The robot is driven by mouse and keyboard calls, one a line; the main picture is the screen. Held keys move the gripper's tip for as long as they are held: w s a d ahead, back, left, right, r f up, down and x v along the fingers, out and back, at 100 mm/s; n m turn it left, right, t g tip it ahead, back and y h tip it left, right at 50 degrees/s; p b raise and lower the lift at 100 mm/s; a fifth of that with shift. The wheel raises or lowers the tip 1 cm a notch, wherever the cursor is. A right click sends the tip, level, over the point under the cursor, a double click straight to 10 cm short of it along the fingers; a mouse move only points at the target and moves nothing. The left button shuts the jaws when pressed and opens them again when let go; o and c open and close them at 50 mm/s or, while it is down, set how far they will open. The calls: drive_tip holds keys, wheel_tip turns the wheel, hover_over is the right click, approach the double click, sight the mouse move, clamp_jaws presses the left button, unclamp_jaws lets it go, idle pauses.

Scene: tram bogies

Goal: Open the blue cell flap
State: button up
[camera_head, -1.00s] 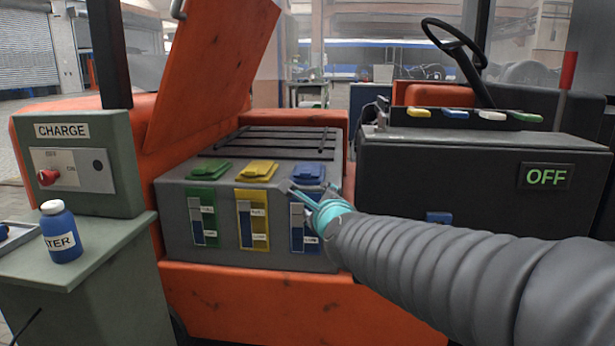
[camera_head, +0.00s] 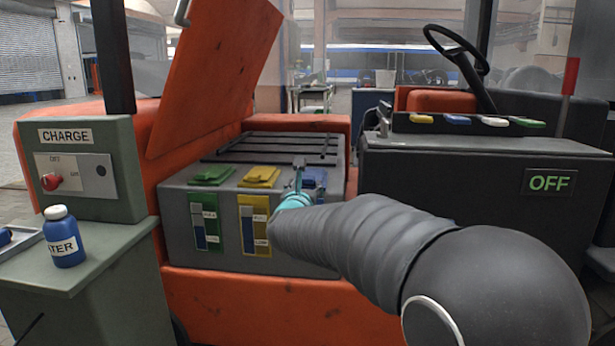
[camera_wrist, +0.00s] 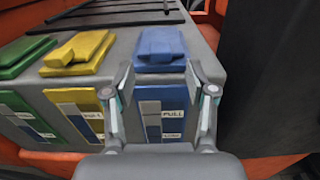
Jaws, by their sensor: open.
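The blue cell flap (camera_head: 315,177) lies on top of the grey battery box (camera_head: 180,210), at the right end of a row of flaps. In the wrist view the blue flap (camera_wrist: 160,48) looks closed, just beyond my fingertips and centred between them. My gripper (camera_head: 298,172) is open and empty, with its fingers at the blue cell's near edge in the head view. In the wrist view my gripper (camera_wrist: 160,78) spans the blue level panel (camera_wrist: 163,112) below the flap. Whether a finger touches the flap cannot be told. My arm hides the blue panel in the head view.
A green flap (camera_head: 213,175) and a yellow flap (camera_head: 259,177) lie closed to the left. The raised orange cover (camera_head: 215,75) stands behind on the left. A blue bottle (camera_head: 64,238) stands on the side bench. A black console (camera_head: 480,180) is close on the right.

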sight(308, 178)
drive_tip(key=w+p, duration=0.1)
drive_tip(key=w, duration=0.6)
drive_tip(key=shift+d, duration=0.1)
drive_tip(key=shift+s, duration=0.1)
clamp_jaws()
